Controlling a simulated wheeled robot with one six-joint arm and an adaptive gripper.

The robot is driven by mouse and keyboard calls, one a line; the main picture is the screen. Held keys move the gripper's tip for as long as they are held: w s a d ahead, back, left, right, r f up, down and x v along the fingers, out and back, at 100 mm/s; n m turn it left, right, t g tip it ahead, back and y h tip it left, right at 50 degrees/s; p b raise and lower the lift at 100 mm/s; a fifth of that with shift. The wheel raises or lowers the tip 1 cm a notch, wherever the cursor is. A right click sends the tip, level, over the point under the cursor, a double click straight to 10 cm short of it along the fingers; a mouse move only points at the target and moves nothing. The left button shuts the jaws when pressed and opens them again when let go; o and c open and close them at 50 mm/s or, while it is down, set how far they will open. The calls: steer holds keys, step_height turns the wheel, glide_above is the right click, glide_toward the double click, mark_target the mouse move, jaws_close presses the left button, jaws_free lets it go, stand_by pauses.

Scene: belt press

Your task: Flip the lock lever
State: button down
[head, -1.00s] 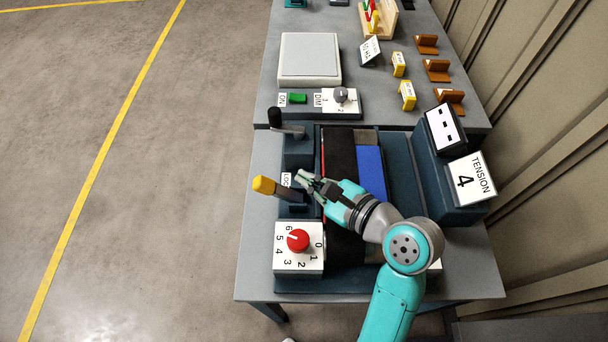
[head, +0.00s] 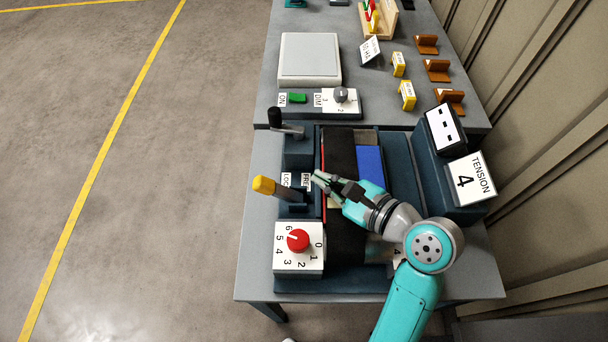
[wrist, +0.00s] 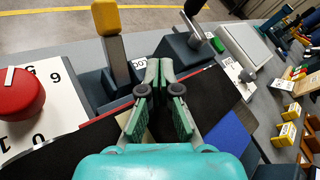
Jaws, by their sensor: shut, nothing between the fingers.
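The lock lever (head: 274,188) has a yellow grip and tilts to the left, toward the LOCK label (head: 286,180) and away from the FREE label (head: 306,181). It also shows in the wrist view (wrist: 108,32), left of my fingers. My gripper (head: 318,178) is shut and empty, above the black belt (head: 340,160) just right of the FREE label and apart from the lever. In the wrist view my fingertips (wrist: 160,70) are together and partly hide the label behind them.
A red knob (head: 298,240) on a numbered plate stands in front of the lever. A black-handled crank (head: 280,122) stands behind it. A TENSION display (head: 471,180) reading 4 is at the right. The floor left of the bench is open.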

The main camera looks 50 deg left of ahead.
steer(key=shift+w+d, duration=1.6)
steer(key=shift+w, duration=0.25)
steer(key=shift+s, duration=0.1)
